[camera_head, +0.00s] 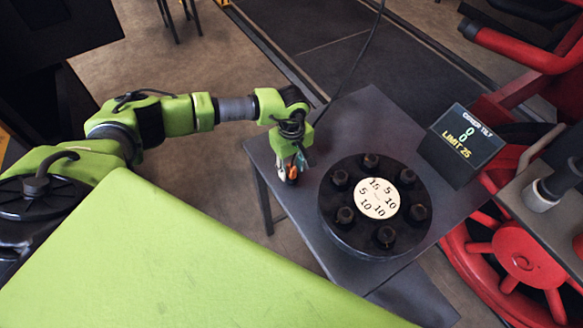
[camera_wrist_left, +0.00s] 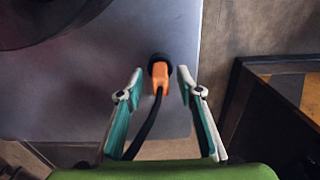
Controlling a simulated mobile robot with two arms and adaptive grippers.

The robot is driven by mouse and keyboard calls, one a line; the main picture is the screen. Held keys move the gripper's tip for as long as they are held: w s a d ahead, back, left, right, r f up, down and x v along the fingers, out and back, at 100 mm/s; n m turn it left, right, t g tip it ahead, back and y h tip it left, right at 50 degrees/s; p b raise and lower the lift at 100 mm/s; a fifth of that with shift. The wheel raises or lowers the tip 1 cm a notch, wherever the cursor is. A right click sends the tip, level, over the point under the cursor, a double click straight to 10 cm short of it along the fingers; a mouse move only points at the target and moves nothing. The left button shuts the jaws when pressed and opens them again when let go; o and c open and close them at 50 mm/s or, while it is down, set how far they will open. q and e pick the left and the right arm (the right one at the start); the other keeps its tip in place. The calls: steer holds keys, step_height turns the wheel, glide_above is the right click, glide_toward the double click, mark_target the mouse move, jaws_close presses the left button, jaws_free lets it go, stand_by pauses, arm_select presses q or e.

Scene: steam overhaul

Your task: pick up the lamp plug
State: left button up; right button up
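The lamp plug (camera_wrist_left: 160,73) is orange, with a black cable running from it toward my gripper. In the left wrist view it sits at a round black socket or base at the edge of the grey table. In the head view only a small orange part (camera_head: 292,172) shows below my gripper. My left gripper (camera_wrist_left: 160,74) is open, its two fingers on either side of the plug with a gap on each side. In the head view my left gripper (camera_head: 290,168) points down at the table's left edge. My right gripper is not in view.
A round black plate (camera_head: 332,222) with several knobs and a white numbered disc stands on the grey table (camera_head: 352,115), right of my gripper. Floor lies open left of the table.

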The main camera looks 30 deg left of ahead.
arm_select(q)
steer(key=shift+f, duration=0.6)
jaws_close()
steer(key=shift+r, duration=0.1)
steer(key=shift+r+b, duration=0.75)
steer(key=shift+b, duration=0.2)
steer(key=s+d+r+b, duration=0.6)
steer(key=s+r, duration=0.5)
steer(key=s, duration=0.1)
steer(key=shift+s+d+r, duration=0.15)
steer(key=shift+d+r, duration=0.05)
steer(key=shift+d, duration=0.2)
